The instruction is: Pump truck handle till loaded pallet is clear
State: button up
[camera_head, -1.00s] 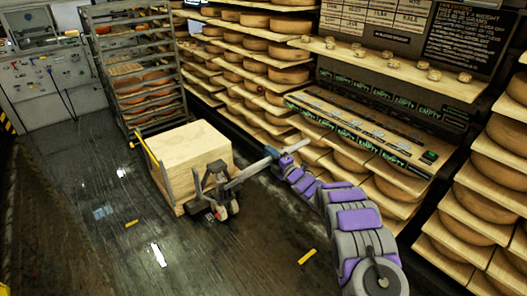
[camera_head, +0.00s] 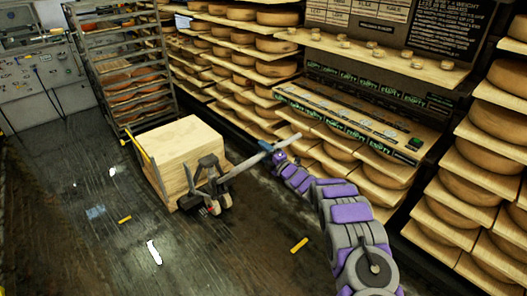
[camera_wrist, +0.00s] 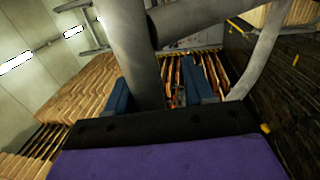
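The pallet truck (camera_head: 212,190) stands on the floor, left of centre in the head view, with a large pale wooden box load (camera_head: 185,143) on its far side. Its grey handle (camera_head: 243,164) slopes up to the right, toward the shelves. My gripper (camera_head: 272,150) is at the upper end of the handle. In the wrist view, my two blue fingers (camera_wrist: 160,95) stand apart with a thick grey handle bar (camera_wrist: 135,45) between them. The bar is close to the left finger, with a gap to the right finger. Whether the pallet touches the floor cannot be told.
Shelves of cheese wheels (camera_head: 275,68) run behind the truck and along the right. A metal rack (camera_head: 125,70) stands behind the load, near a control panel (camera_head: 38,75). Wet floor (camera_head: 110,225) in front and left of the truck is clear apart from yellow and white marks.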

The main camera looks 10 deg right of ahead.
jog(key=shift+s+r, duration=0.1)
jog(key=shift+s+d, duration=0.2)
jog(key=shift+s, duration=0.4)
jog(key=p+v, duration=0.3)
jog(key=v, duration=1.3)
jog(key=shift+d, duration=0.2)
